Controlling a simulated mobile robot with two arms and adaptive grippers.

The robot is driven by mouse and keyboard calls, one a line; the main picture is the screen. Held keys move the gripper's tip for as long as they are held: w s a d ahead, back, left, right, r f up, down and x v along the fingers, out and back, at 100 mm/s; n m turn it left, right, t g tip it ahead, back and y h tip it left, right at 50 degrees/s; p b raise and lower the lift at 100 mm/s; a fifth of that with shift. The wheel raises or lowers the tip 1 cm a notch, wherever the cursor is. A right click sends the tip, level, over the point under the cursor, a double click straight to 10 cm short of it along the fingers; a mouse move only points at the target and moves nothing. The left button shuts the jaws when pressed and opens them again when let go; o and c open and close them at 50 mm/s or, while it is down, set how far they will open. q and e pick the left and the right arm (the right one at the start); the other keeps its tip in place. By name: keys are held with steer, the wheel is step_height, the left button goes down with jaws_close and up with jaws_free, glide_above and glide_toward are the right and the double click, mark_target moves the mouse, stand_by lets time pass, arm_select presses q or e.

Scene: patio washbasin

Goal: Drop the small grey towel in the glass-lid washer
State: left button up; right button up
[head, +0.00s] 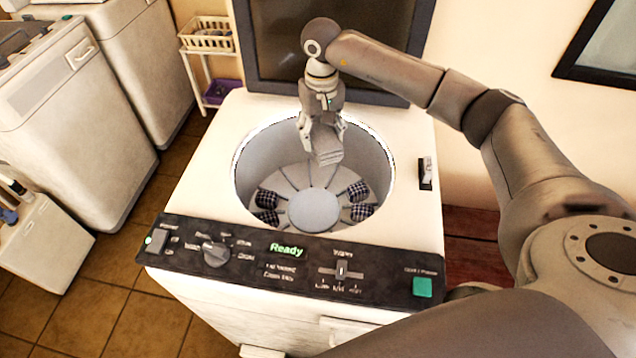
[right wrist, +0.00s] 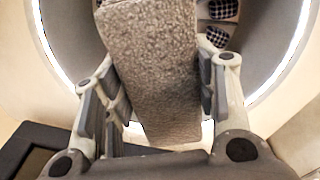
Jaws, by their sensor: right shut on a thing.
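The small grey towel (head: 326,146) is a folded, textured block; in the right wrist view (right wrist: 152,70) it fills the middle. My right gripper (head: 322,132) is shut on it from both sides and holds it over the open drum, near the back rim. The glass-lid washer (head: 205,185) has its dark glass lid (head: 270,40) raised at the back. Its round drum (head: 375,165) is open, and its display reads "Ready". Several dark checked pieces (head: 357,191) lie in the drum around its central disc. The left gripper is not in view.
Other white machines (head: 65,120) stand at the left. A small shelf with a cream basket (head: 207,36) and a purple bin (head: 222,92) is behind left. A white box (head: 40,240) is on the tiled floor. A dark frame (head: 600,50) hangs at the upper right.

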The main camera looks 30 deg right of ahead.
steer(key=shift+s+a+f, duration=0.35)
steer(key=shift+s+f, duration=0.05)
step_height(320, 180, down, 2)
steer(key=shift+f+b, duration=0.1)
steer(key=shift+b, duration=0.5)
step_height(320, 180, down, 3)
steer(key=shift+w+d+r+b, duration=0.15)
steer(key=shift+r+b, duration=0.05)
steer(key=shift+b, duration=0.2)
steer(key=o, duration=1.1)
step_height(320, 180, up, 12)
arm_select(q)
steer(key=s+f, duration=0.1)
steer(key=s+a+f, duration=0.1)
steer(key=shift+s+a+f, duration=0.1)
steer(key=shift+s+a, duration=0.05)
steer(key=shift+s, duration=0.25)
